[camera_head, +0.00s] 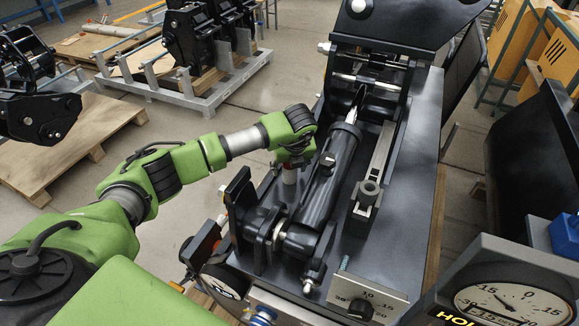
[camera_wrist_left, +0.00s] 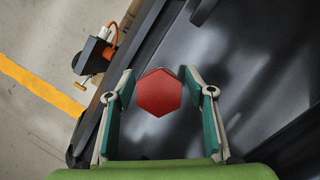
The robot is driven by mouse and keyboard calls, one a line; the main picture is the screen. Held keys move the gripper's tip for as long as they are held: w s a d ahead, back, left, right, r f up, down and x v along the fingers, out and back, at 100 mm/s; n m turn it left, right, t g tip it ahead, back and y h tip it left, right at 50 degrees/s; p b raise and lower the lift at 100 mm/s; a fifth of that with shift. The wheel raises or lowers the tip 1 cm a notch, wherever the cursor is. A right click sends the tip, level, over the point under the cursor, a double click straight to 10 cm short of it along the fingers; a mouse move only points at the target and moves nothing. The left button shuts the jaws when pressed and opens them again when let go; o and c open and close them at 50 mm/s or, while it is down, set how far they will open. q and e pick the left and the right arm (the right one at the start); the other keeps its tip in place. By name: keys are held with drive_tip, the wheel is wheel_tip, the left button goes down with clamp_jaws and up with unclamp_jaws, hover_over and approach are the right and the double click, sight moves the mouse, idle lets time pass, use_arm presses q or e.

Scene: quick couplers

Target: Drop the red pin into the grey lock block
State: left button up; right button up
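The red pin (camera_head: 289,175) stands upright on the dark coupler frame, left of the black cylinder, with its upper part hidden under my left gripper in the head view. In the left wrist view its red hexagonal head (camera_wrist_left: 159,92) lies between the two fingertips. My left gripper (camera_head: 291,158) is over the pin, and its fingers (camera_wrist_left: 159,75) are apart with a narrow gap visible on each side of the head. The grey lock block (camera_head: 367,200), with a round raised collar, sits on the frame right of the cylinder. My right gripper is not in view.
The black hydraulic cylinder (camera_head: 331,178) lies between the pin and the lock block. A round gauge (camera_head: 514,304) is at the lower right.

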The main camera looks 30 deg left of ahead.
use_arm(q)
drive_tip(key=c, duration=1.1)
drive_tip(key=o, duration=0.5)
drive_tip(key=c, duration=0.6)
drive_tip(key=shift+o, duration=0.2)
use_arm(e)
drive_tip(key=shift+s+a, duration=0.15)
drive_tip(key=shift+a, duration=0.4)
use_arm(q)
drive_tip(key=shift+r, duration=0.15)
